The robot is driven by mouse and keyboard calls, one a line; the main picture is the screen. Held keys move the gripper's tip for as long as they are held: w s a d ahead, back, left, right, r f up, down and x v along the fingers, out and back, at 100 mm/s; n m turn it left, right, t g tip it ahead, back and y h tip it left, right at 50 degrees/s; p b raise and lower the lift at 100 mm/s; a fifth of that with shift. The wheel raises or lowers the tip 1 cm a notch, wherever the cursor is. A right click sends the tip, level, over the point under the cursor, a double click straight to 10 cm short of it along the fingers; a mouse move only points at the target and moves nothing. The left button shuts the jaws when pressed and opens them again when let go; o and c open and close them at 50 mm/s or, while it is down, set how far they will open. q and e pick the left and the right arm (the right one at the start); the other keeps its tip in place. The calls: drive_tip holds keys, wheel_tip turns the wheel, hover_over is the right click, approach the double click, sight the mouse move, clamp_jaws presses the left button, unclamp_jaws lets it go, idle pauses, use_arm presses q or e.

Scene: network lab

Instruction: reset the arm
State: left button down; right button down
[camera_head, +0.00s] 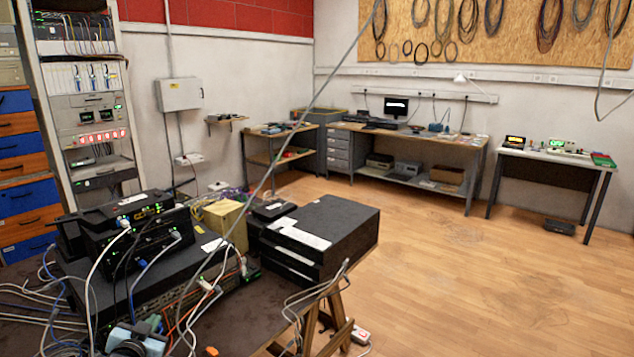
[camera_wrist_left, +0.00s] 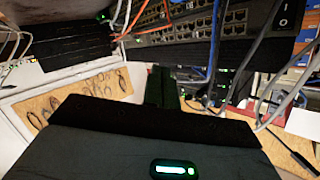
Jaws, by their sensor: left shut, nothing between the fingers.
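My left gripper (camera_wrist_left: 162,80) shows in the left wrist view as a dark body with a green light and narrow dark fingers at the middle. The fingers are shut with nothing between them. They point toward a network switch (camera_wrist_left: 200,30) with rows of ports and hanging cables; I cannot tell how close they are. In the head view I cannot make out the left gripper clearly among the equipment and cables at the lower left. My right gripper is in neither view.
A cluttered dark table (camera_head: 235,335) holds stacked network devices (camera_head: 150,240), black boxes (camera_head: 325,235) and many loose cables. A tall equipment rack (camera_head: 90,115) stands at the left. Benches (camera_head: 425,145) line the back wall. The wooden floor (camera_head: 470,270) at the right is mostly clear.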

use_arm(q)
drive_tip(key=shift+g+h, duration=0.8)
drive_tip(key=s+d+f, duration=0.2)
drive_tip(key=s+f, duration=0.1)
drive_tip(key=s+d+f, duration=0.2)
drive_tip(key=s+f, duration=0.2)
drive_tip(key=s+d+f, duration=0.2)
drive_tip(key=s+f, duration=0.1)
drive_tip(key=f, duration=0.1)
drive_tip(key=shift+s+d, duration=0.15)
drive_tip(key=shift+s, duration=0.05)
drive_tip(key=s+d+f+g, duration=0.1)
drive_tip(key=s+d+f, duration=0.2)
drive_tip(key=s, duration=0.8)
drive_tip(key=s+d+f+g+h, duration=0.1)
drive_tip(key=s+d, duration=0.4)
drive_tip(key=s, duration=0.7)
drive_tip(key=s+d+f+n+g+h, duration=0.1)
drive_tip(key=s+d+f, duration=0.3)
drive_tip(key=s, duration=0.8)
drive_tip(key=shift+s+d+f+g, duration=0.15)
drive_tip(key=shift+d+f+g, duration=0.1)
drive_tip(key=shift+f+g, duration=0.6)
drive_tip(key=shift+f, duration=0.1)
